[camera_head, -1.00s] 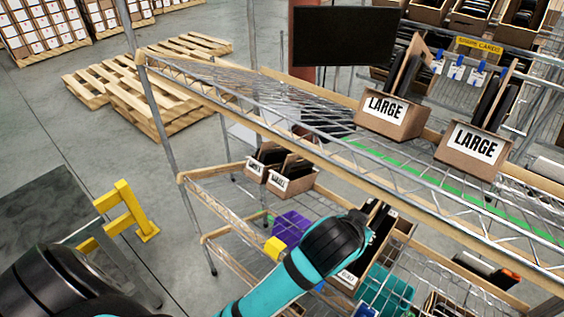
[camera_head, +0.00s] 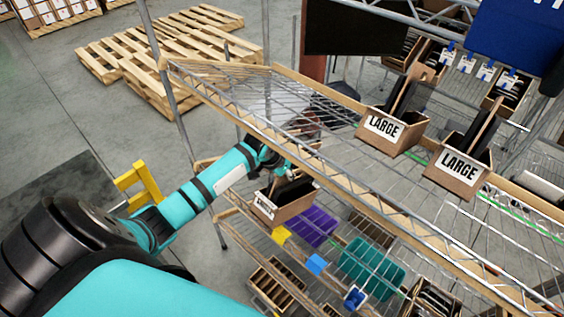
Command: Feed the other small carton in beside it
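A small open-topped carton (camera_head: 287,205) with a white label and dark contents sits on the lower shelf level, under the upper wire shelf. My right gripper is not in view.
The upper wire shelf (camera_head: 300,140) has a wooden-edged front rail over the carton. Two cartons labelled LARGE (camera_head: 388,130) (camera_head: 460,170) stand on it. A purple bin (camera_head: 312,226) and a teal bin (camera_head: 372,262) sit lower. A yellow barrier (camera_head: 137,185) stands left.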

